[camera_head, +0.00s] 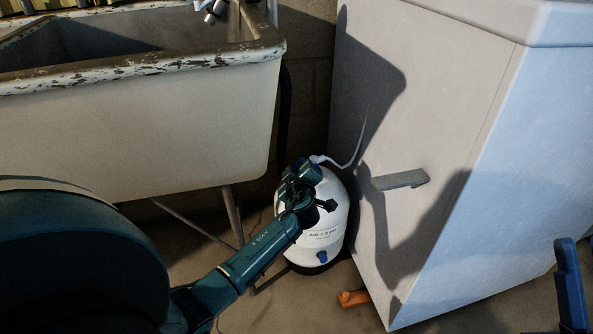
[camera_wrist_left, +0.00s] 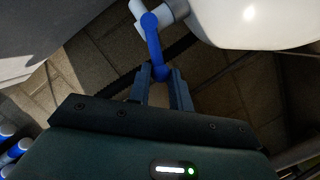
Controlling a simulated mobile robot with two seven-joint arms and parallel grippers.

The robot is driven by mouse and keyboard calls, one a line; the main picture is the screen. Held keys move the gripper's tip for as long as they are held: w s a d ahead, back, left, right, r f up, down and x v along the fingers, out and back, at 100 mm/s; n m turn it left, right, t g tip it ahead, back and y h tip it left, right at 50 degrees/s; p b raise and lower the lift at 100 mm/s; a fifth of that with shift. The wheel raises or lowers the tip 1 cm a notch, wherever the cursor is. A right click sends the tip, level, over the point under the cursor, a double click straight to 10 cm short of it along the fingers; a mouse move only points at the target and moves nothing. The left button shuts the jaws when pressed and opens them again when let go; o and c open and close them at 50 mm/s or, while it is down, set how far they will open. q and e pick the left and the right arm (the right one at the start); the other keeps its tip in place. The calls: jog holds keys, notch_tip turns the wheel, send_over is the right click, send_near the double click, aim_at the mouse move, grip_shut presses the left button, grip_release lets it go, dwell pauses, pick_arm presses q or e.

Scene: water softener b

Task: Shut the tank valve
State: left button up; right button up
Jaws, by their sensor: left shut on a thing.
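The tank (camera_head: 322,222) is a white upright cylinder with a printed label, standing on the floor between the sink and the white cabinet. My left gripper (camera_head: 300,180) reaches to its top and hides part of it. In the left wrist view, the blue valve handle (camera_wrist_left: 152,42) runs from a white fitting (camera_wrist_left: 172,12) beside the tank (camera_wrist_left: 255,20) down to my left fingertips (camera_wrist_left: 160,77). The left jaws are shut on the handle's end. A dark blue part at the right edge of the head view may belong to my right gripper; its jaws cannot be made out.
A worn sink (camera_head: 140,120) stands at the left, its thin leg (camera_head: 232,215) near the tank. A large white cabinet (camera_head: 450,130) with a grey handle (camera_head: 400,180) stands close on the right. An orange object (camera_head: 354,298) lies on the floor by the cabinet's base. A thin white tube rises from the tank's top.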

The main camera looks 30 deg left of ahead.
pick_arm(q)
jog(key=shift+w+d+r, duration=0.35)
jog(key=shift+d+r, duration=0.1)
jog(key=shift+r, duration=0.2)
jog(key=shift+w+d+r, duration=0.2)
jog(key=shift+w+r, duration=0.15)
jog(key=shift+r, duration=0.3)
